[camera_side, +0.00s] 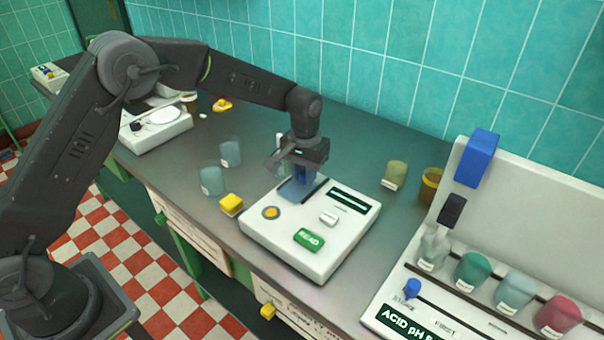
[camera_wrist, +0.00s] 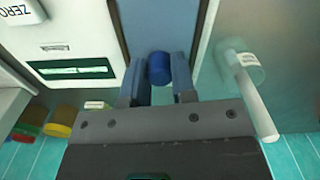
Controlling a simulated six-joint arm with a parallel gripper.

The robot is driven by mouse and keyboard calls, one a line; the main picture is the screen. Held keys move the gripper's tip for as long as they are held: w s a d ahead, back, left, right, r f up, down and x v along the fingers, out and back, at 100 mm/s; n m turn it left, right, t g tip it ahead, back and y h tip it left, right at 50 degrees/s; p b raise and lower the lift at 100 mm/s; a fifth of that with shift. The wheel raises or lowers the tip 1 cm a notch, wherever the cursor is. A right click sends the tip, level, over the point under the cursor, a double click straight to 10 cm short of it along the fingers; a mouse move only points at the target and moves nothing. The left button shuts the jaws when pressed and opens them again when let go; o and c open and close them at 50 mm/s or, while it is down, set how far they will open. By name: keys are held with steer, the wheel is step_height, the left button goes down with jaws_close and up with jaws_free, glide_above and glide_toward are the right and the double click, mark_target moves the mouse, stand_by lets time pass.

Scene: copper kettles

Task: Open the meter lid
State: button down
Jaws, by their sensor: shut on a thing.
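The meter (camera_side: 276,235) is a white box on the bench, with a green READ button (camera_side: 309,239), a white button (camera_side: 329,218) and a dark green display (camera_side: 348,201). Its blue-grey lid (camera_side: 289,192) lies on the top at the back left, and it also shows in the wrist view (camera_wrist: 155,22). The lid looks flat; I cannot tell if it is slightly raised. My gripper (camera_side: 303,178) points down over the lid. In the wrist view my fingers (camera_wrist: 160,78) are shut on the lid's round blue knob (camera_wrist: 158,66), one on each side.
Two clear beakers (camera_side: 212,181) and a yellow block (camera_side: 231,204) stand left of the meter. An olive beaker (camera_side: 395,173) and an amber jar (camera_side: 431,186) stand to the right. A white pH rack (camera_side: 400,311) with coloured beakers fills the right front. A white balance (camera_side: 150,128) stands far left.

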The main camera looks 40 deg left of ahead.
mark_target(304, 172)
steer(key=c, duration=0.9)
jaws_free()
step_height(304, 172, up, 14)
steer(key=shift+f, duration=0.1)
